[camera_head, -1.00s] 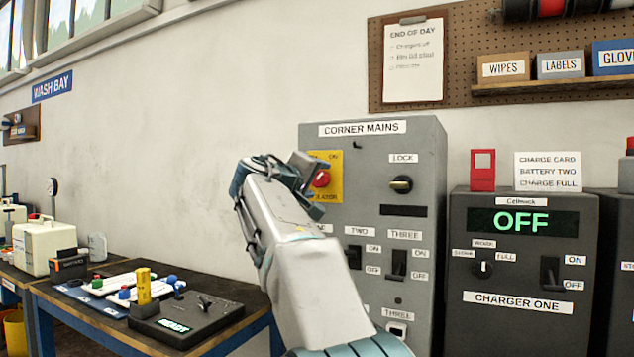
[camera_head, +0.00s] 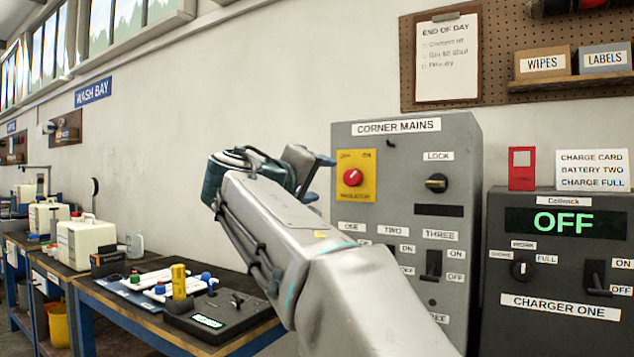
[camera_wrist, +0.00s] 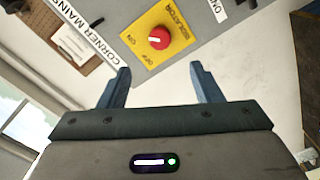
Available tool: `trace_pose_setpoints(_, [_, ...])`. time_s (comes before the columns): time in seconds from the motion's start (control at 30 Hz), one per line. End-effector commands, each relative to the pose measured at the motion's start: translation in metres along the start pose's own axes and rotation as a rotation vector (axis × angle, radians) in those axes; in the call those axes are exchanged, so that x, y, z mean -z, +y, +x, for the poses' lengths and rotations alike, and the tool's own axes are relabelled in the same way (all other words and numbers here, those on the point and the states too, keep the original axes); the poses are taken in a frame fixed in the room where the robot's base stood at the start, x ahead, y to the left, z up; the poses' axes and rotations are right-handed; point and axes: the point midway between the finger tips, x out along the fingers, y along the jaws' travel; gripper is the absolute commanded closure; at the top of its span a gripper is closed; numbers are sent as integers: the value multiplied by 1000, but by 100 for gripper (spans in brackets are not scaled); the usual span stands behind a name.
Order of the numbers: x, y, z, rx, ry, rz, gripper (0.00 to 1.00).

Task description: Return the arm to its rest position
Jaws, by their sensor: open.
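My gripper (camera_head: 308,178) is raised in front of the wall, to the left of the grey corner mains cabinet (camera_head: 459,160), and nothing shows between its fingers. In the wrist view my gripper (camera_wrist: 160,85) has its two blue fingers spread wide apart. The red isolator knob (camera_head: 352,177) on its yellow plate (camera_head: 369,161) is clear of the fingers in the head view. In the wrist view the red knob (camera_wrist: 159,38) lies beyond the fingertips. My forearm hides the lower left of the cabinet.
A bench (camera_head: 90,288) at the left holds a dark control box (camera_head: 205,318), a yellow block (camera_head: 179,281) and white containers (camera_head: 86,243). Charger one (camera_head: 555,265) reads OFF at the right. A pegboard (camera_head: 492,50) hangs above.

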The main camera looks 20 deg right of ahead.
Motion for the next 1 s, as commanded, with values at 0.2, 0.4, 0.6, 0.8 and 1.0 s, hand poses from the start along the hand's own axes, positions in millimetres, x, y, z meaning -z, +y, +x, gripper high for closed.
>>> trace_pose_setpoints(0.2, [0, 0, 1, 8, -3, -2, 41])
trace_pose_setpoints(0.4, [-14, -8, 1, 155, -45, -23, 41])
trace_pose_setpoints(0.6, [-56, -38, -15, 430, -142, -39, 41])
trace_pose_setpoints(0.8, [-106, -64, -52, 693, -262, -14, 41])
trace_pose_setpoints(1.0, [-157, -80, -107, 930, -407, 55, 41])
